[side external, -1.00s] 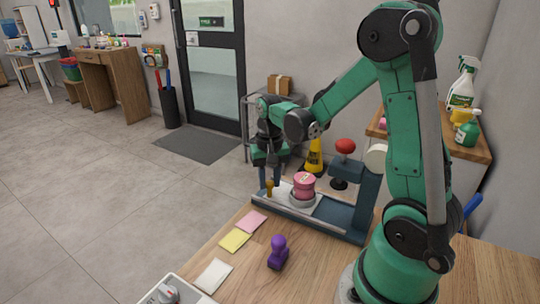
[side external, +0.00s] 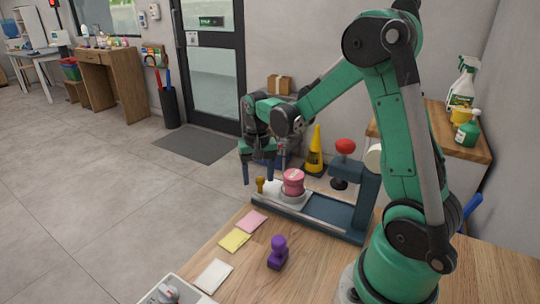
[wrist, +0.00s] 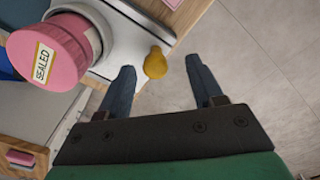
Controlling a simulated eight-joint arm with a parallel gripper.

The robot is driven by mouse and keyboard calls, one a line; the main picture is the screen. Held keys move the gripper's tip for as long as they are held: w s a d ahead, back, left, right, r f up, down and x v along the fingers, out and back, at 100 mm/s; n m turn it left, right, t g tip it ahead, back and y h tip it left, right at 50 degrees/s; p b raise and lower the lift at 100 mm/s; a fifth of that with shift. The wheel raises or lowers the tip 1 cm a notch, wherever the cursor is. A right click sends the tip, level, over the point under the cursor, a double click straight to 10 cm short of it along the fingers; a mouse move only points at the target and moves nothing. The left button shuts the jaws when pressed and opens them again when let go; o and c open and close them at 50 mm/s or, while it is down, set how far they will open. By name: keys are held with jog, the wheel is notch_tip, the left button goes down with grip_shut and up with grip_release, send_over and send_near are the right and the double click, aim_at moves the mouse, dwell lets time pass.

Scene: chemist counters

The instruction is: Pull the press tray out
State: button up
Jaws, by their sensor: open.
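The press (side external: 366,200) is a dark blue frame with a red knob (side external: 345,146) on top, on the wooden table. Its pale metal tray (side external: 272,199) sits toward the left end of the base, clear of the press head. A pink sealed jar (side external: 293,183) stands on the tray; it also shows in the wrist view (wrist: 45,55). The tray's gold knob (side external: 260,185) is at its left end. My gripper (side external: 257,174) is open at the knob. In the wrist view the knob (wrist: 155,63) lies between the spread fingertips, with no visible grip on it.
Yellow (side external: 235,240) and pink (side external: 252,221) notes, a white pad (side external: 213,275) and a purple stamp (side external: 278,253) lie on the table in front of the press. Open floor lies left of the table edge. A yellow cone (side external: 315,152) stands behind.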

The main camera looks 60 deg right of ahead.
jog(key=shift+r, duration=2.7)
jog(key=shift+a, duration=0.1)
jog(key=shift+a+r, duration=0.25)
jog(key=shift+a, duration=0.05)
jog(key=s+a+r+n+t, duration=0.1)
jog(key=s+a+n+t, duration=0.1)
jog(key=a, duration=0.4)
jog(key=s+a+r+n+t, duration=0.2)
jog(key=s+a+n+t, duration=0.1)
jog(key=a+n+t, duration=0.2)
jog(key=shift+s+a+n, duration=0.2)
jog(key=shift+a+n, duration=0.55)
jog(key=shift+n, duration=0.25)
